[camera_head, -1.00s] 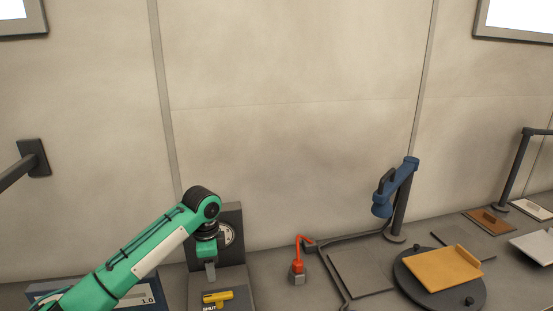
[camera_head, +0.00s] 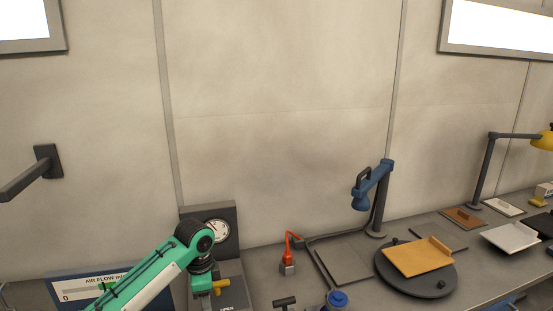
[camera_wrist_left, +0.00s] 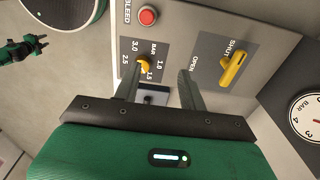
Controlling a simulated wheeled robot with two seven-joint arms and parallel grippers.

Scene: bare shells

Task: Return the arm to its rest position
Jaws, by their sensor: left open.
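My left gripper (camera_wrist_left: 160,92) is open, with two dark fingers apart over a grey panel. Between and just beyond the fingertips is a small yellow knob (camera_wrist_left: 144,65) on a BAR scale; I cannot tell whether they touch it. Nothing is visibly held. A yellow lever (camera_wrist_left: 233,68) sits to the right, by the SHUT and OPEN labels. In the head view my green left arm (camera_head: 150,275) comes in from the lower left, its wrist at the panel, beside the lever (camera_head: 221,287). A small green arm end, seemingly my right gripper (camera_wrist_left: 40,43), shows in the wrist view; its jaws are unclear.
A round gauge (camera_head: 215,231) stands upright behind the panel. A red bleed button (camera_wrist_left: 148,15) is near the knob. An air flow display (camera_head: 90,290) is left.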

